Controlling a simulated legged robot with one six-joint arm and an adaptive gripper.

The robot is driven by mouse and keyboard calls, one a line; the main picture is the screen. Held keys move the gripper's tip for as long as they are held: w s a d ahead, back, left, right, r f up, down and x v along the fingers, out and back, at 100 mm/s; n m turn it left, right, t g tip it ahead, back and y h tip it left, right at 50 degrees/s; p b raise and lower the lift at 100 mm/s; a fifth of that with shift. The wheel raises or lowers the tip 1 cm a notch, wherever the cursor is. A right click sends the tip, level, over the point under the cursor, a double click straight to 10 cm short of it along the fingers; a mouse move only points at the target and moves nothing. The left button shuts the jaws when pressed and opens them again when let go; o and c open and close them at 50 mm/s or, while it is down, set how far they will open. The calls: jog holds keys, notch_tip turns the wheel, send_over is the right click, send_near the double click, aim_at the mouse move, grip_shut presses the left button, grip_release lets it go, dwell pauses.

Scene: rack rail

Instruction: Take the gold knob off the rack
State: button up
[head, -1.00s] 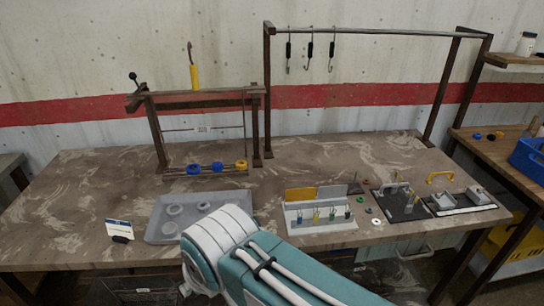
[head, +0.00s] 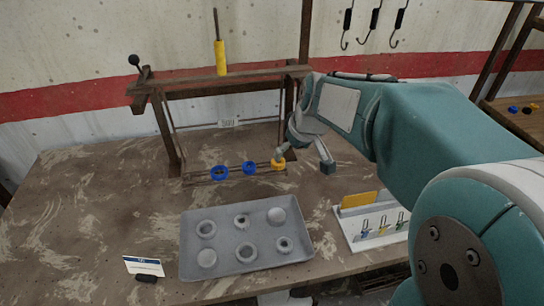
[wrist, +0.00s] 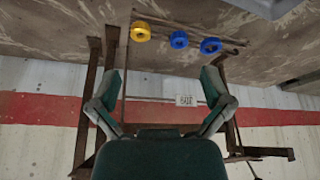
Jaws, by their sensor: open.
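The gold knob (head: 278,164) is a small yellow ring-like piece at the right end of the low rail of the rack (head: 190,92). Two blue knobs (head: 220,173) (head: 249,168) sit on the same rail to its left. In the wrist view, which looks inverted, the gold knob (wrist: 140,32) is left of the blue knobs (wrist: 179,40) (wrist: 210,46). My gripper (head: 304,160) is open and empty by the rack's right end. In the head view one fingertip overlaps the gold knob's edge; contact cannot be told. In the wrist view the knob lies beyond the fingertips (wrist: 161,80).
A grey tray (head: 186,243) with several round cups lies in front of the rack. A small sign (head: 144,266) stands left of it, and a white holder (head: 350,237) right of it. Hooks (head: 375,20) hang above my arm.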

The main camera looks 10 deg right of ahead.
jog(key=n, duration=0.1)
send_near(279, 163)
jog(key=shift+y, duration=0.3)
jog(key=x, duration=0.4)
jog(key=shift+w+d+f, duration=0.1)
jog(key=shift+f, duration=0.05)
jog(key=shift+x, duration=2.45)
jog(key=c, duration=1.2)
